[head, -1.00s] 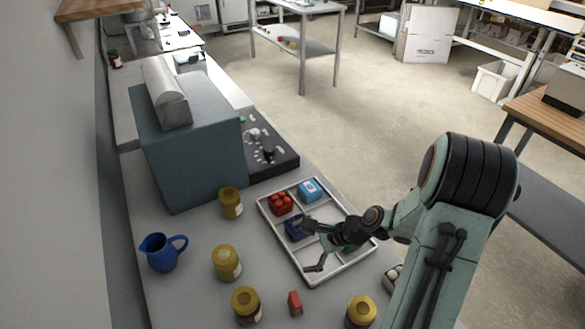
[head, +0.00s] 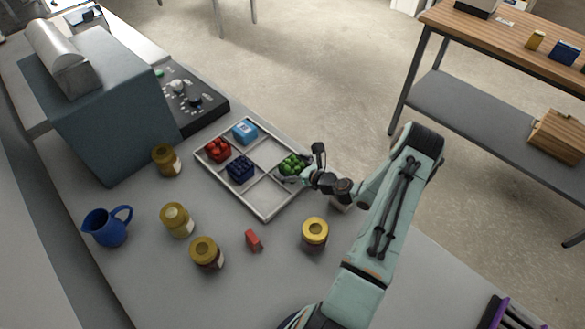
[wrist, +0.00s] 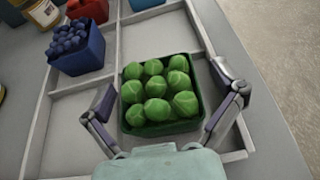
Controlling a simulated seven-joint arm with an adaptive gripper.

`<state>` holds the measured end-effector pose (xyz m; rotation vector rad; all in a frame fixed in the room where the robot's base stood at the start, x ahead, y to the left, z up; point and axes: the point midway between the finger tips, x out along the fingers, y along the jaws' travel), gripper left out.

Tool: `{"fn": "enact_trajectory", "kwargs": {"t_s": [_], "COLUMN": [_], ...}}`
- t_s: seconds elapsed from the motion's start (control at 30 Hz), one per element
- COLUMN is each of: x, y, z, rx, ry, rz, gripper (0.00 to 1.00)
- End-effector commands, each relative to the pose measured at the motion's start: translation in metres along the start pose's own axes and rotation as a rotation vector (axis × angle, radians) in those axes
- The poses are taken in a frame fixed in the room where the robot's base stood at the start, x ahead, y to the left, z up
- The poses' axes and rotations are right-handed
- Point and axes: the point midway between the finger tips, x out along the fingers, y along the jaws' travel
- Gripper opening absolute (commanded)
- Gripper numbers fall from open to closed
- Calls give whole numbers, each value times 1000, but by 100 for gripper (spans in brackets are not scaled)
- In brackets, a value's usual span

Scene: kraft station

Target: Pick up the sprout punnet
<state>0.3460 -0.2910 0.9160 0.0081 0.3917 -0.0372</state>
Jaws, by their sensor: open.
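The sprout punnet (head: 293,164) is a green box filled with round green sprouts, in a right-hand compartment of the white divided tray (head: 266,213). In the wrist view the punnet (wrist: 158,92) lies between the two fingers of my gripper (wrist: 165,112). The gripper is open, with one finger on each side of the punnet and a visible gap at both sides. In the head view my gripper (head: 305,168) is at the punnet's right side and partly covers it.
The tray also holds a blue berry punnet (head: 240,168), a red punnet (head: 217,149) and a light blue box (head: 245,131). Several yellow-lidded jars (head: 314,233), a small red block (head: 253,240) and a blue jug (head: 107,226) stand nearby. Some tray compartments are empty.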

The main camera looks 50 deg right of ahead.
Motion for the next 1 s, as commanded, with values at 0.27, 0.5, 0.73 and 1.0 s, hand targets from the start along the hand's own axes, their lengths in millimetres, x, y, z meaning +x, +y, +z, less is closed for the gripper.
{"fn": "enact_trajectory", "kwargs": {"t_s": [0.27,0.5,0.73,1.0], "x": [2,2,2,-3], "y": [0,0,1,0], "z": [0,0,0,12], "rx": [-1,-1,-2,-4], "ry": [0,1,2,0], "rz": [1,1,2,1], "gripper": [87,31,31,30]}}
